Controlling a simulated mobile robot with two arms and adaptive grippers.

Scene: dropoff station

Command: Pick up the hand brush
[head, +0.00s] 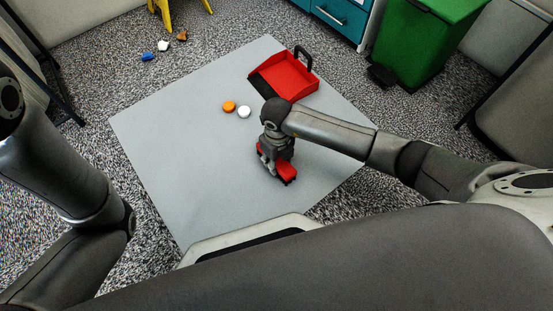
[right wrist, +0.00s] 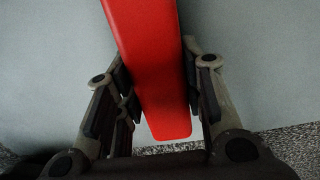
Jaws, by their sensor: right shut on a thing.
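The hand brush (head: 288,172) is red with a dark edge of bristles, low at the mat's right part in the head view. My right gripper (head: 272,165) comes down on it from above and is shut on it. In the right wrist view the red brush (right wrist: 150,60) runs between the two fingers of my right gripper (right wrist: 157,95), with finger pads along both sides. Whether the brush touches the mat cannot be told. My left arm shows at the left of the head view, but its gripper is out of view.
A grey mat (head: 160,150) lies on the speckled carpet. A red dustpan (head: 290,76) with a dark handle lies at its far edge. An orange disc (head: 229,106) and a white disc (head: 244,112) lie mid-mat. A green bin (head: 415,40) stands far right, beside a teal drawer cabinet (head: 340,14).

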